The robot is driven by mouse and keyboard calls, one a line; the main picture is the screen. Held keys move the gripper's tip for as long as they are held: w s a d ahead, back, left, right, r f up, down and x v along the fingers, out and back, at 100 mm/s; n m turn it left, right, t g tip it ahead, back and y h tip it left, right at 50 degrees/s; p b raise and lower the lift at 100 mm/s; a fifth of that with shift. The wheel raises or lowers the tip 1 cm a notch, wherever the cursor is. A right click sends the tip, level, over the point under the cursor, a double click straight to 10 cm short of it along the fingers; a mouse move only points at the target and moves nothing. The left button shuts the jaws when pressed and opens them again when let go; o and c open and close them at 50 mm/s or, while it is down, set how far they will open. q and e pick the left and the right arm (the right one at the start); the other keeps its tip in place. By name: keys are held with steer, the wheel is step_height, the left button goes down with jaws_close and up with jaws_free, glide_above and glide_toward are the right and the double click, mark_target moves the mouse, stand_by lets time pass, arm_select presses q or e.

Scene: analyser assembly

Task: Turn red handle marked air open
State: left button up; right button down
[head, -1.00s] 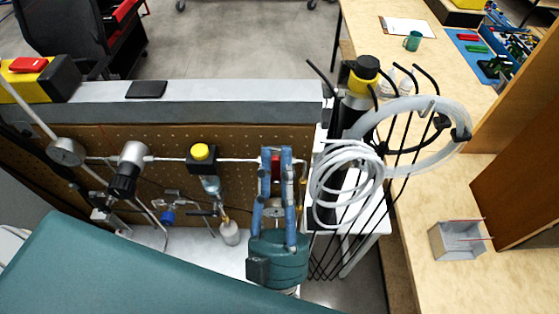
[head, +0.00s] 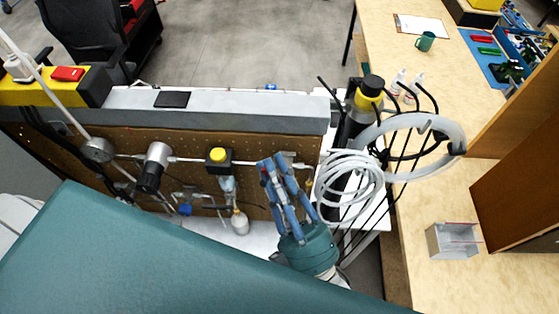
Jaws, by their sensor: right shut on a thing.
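My right gripper (head: 272,165) has blue fingers on a teal body and reaches up to the pipe line on the brown perforated panel. Its fingertips are shut on the red handle (head: 264,170), of which only a small bit of red shows between and beside them; the fingers hide the rest. The fingers lean to the left. The metal pipe (head: 190,160) runs along the panel to the handle's left, with a yellow knob on a black block (head: 218,155). Any marking on the handle cannot be read. My left gripper is not in view.
Coiled white tubing (head: 347,187) hangs on a black rack just right of my right gripper. A grey ledge (head: 225,112) runs above the panel. A pressure gauge (head: 97,150) and a black-and-silver regulator (head: 153,167) are further left. A wooden table (head: 420,200) stands at the right.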

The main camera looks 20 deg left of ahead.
steer(key=n+g, duration=0.1)
steer(key=n, duration=0.1)
steer(key=a+n+g, duration=0.1)
steer(key=n+g, duration=0.1)
steer(key=f+n+g, duration=0.1)
steer(key=n+g, duration=0.1)
steer(key=n, duration=0.1)
steer(key=shift+s+a+f, duration=0.1)
steer(key=shift+s+a, duration=0.05)
steer(key=shift+s, duration=0.05)
steer(key=shift+a+f+n+g+h, duration=0.15)
steer(key=shift+f+n+g+h, duration=0.25)
steer(key=shift+n+g+h, duration=0.4)
steer(key=shift+a+f+n+g+h, duration=0.1)
steer(key=shift+f+n+g+h, duration=0.4)
steer(key=shift+n, duration=0.5)
steer(key=c, duration=1.8)
jaws_free()
steer(key=shift+s, duration=0.1)
steer(key=v, duration=1.2)
steer(key=shift+r, duration=0.2)
